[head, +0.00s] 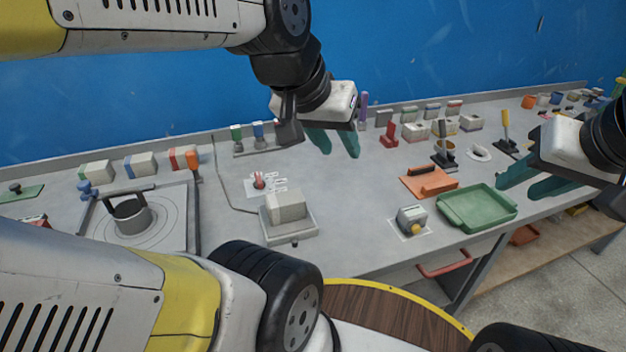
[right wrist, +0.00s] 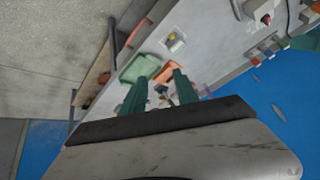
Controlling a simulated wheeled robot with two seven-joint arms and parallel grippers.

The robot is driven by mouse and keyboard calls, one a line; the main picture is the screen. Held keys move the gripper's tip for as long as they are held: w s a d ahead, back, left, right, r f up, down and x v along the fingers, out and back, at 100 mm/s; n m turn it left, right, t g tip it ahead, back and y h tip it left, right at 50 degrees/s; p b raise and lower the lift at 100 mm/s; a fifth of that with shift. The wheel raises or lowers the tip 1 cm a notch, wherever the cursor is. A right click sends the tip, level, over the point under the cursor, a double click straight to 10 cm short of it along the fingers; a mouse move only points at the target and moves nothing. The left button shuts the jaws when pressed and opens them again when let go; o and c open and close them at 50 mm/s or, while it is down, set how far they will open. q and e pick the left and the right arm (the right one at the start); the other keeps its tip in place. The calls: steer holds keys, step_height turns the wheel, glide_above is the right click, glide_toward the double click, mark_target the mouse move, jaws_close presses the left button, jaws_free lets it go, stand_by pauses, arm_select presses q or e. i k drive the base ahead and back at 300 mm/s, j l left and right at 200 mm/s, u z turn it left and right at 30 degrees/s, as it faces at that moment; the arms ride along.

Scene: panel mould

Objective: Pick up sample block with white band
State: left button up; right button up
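Several small blocks with coloured bands stand in rows along the back right of the bench, among them a pale one (head: 413,131) and a grey one (head: 384,118). They are too small for me to tell which has a white band. A plain grey-white block (head: 287,205) rests on a square stand at front centre. My left gripper (head: 333,143) hangs above the bench's middle, its teal fingers apart and empty, left of the block rows. My right gripper (head: 525,180) is over the right part of the bench by the green tray, open and empty; its fingers also show in the right wrist view (right wrist: 160,92).
The green tray (head: 477,210) and an orange tool (head: 428,182) lie at the right; a small grey device (head: 411,220) is beside the tray. Banded blocks (head: 140,163) and a round pot (head: 131,216) stand at the left.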

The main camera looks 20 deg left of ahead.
mark_target(290, 205)
steer(key=k+j+u, duration=0.15)
steer(key=j, duration=0.15)
steer(key=k+j+u, duration=0.2)
steer(key=j, duration=0.15)
steer(key=j+u, duration=0.15)
steer(key=j, duration=0.2)
steer(key=k+j+u, duration=0.15)
steer(key=j, duration=0.2)
